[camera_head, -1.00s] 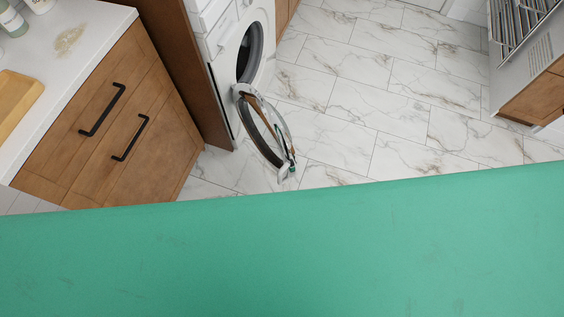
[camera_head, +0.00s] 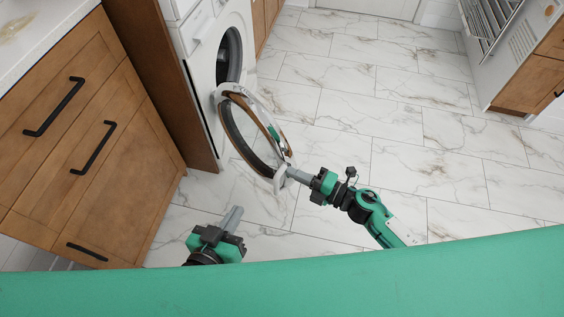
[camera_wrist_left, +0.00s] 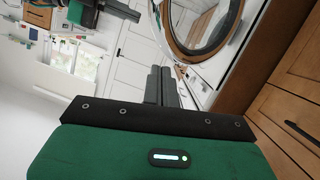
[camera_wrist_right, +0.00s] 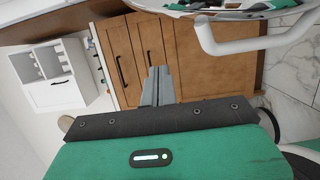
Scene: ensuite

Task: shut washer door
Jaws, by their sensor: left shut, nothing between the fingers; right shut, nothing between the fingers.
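The white washer (camera_head: 196,42) stands at the left with its round opening uncovered. Its door (camera_head: 229,124), a white ring with dark glass, hangs open into the room. My right gripper (camera_head: 289,173) is shut and empty, its tips by the door's free edge near the white handle (camera_head: 279,181); contact is unclear. In the right wrist view the handle (camera_wrist_right: 247,46) is right of the fingers (camera_wrist_right: 158,84), apart in the picture. My left gripper (camera_head: 234,213) is shut and empty, low and nearer me than the door. The left wrist view shows the door (camera_wrist_left: 178,38) beyond its fingers (camera_wrist_left: 161,84).
A wooden cabinet (camera_head: 130,130) with black handles and a white counter (camera_head: 50,28) stands at the left, close to my left gripper. Marble floor (camera_head: 400,100) is open to the right. A white unit with wooden drawers (camera_head: 525,85) stands at the far right.

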